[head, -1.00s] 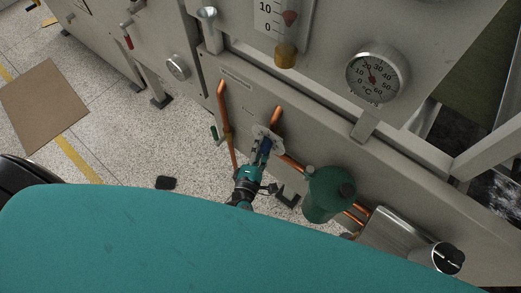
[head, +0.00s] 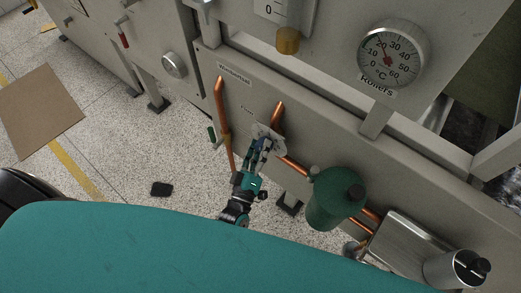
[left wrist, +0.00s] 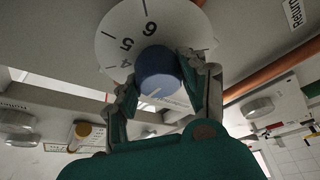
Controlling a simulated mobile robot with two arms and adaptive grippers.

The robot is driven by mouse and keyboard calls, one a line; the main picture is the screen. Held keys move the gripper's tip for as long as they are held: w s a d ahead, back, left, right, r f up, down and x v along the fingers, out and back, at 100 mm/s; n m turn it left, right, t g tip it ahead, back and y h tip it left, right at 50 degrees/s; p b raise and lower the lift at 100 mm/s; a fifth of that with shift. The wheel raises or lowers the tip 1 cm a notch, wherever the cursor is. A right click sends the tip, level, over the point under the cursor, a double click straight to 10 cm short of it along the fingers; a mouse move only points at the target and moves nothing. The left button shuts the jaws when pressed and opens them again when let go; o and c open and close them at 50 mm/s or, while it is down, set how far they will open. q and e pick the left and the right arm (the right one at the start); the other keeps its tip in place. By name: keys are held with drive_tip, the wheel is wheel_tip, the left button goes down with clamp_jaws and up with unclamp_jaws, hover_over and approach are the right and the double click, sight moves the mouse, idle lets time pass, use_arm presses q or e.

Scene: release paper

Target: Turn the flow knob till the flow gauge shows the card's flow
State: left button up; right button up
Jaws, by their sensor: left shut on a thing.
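The blue flow knob (left wrist: 158,73) sits on a round white dial plate (left wrist: 118,32) with black numbers; 4, 5 and 6 show in the left wrist view. My left gripper (left wrist: 160,92) is shut on the knob, with a finger on either side. In the head view the gripper (head: 264,146) reaches the dial plate (head: 272,134) on the low panel, beside a copper pipe. The flow gauge (head: 296,14) is cut off by the top edge; only its 0 mark and brass foot (head: 288,41) show, so its reading is hidden. I cannot make out the card. My right gripper is not in view.
A round °C dial labelled Rollers (head: 392,52) is at upper right. A green canister (head: 336,197) and a steel box (head: 402,240) stand right of my left gripper. Copper pipes (head: 220,96) run along the panel. A brown board (head: 40,110) lies on the open floor at left.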

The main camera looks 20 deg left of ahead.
use_arm(q)
drive_tip(key=shift+f+m+h+b, duration=0.1)
drive_tip(key=shift+m+h+b, duration=0.25)
drive_tip(key=shift+m, duration=0.95)
drive_tip(key=shift+t, duration=0.3)
drive_tip(key=o, duration=1.2)
drive_tip(key=v, duration=1.2)
drive_tip(key=shift+a, duration=0.1)
